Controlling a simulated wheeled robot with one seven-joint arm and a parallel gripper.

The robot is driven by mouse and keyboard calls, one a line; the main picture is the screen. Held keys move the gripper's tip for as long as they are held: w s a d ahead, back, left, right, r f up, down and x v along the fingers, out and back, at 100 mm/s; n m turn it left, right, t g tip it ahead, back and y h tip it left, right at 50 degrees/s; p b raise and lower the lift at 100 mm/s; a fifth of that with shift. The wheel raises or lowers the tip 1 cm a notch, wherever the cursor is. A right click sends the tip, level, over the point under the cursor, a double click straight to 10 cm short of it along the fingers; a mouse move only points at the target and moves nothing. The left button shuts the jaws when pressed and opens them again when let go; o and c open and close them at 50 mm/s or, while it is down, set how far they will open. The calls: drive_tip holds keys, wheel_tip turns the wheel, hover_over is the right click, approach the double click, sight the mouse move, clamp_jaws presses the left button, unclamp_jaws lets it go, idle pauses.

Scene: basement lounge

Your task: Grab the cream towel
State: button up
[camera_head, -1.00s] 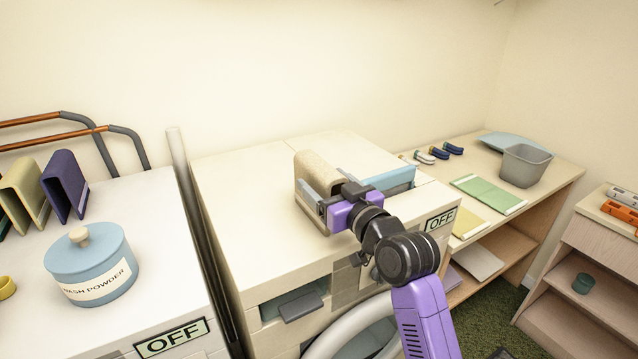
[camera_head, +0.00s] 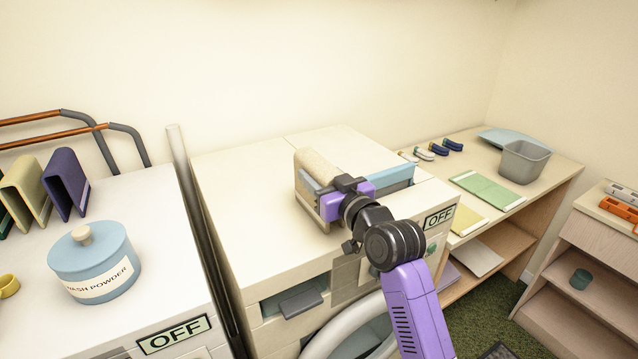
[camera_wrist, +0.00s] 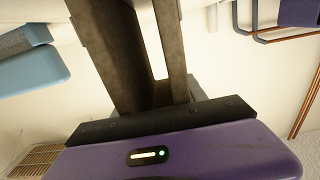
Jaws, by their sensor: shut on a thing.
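The cream towel (camera_head: 316,164) stands folded and upright on top of the right-hand machine, seen in the head view. My gripper (camera_head: 322,185) is at its near side and is shut on it. The gripper's purple body and the wrist hide part of the towel's lower near side. In the wrist view, dark shaded upright slabs run up from the purple gripper body with a bright gap between them. I cannot tell there which surfaces are towel and which are fingers.
A light blue folded piece (camera_head: 396,177) lies close right of my gripper. A blue wash powder jar (camera_head: 95,265) and a purple towel (camera_head: 66,184) are on the left machine. A grey bin (camera_head: 523,163) stands on the right table. The machine top left of the towel is clear.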

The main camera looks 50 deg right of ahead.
drive_tip(key=shift+r, duration=0.2)
wheel_tip(320, 180, up, 20)
drive_tip(key=b, duration=0.1)
drive_tip(key=shift+f, duration=0.2)
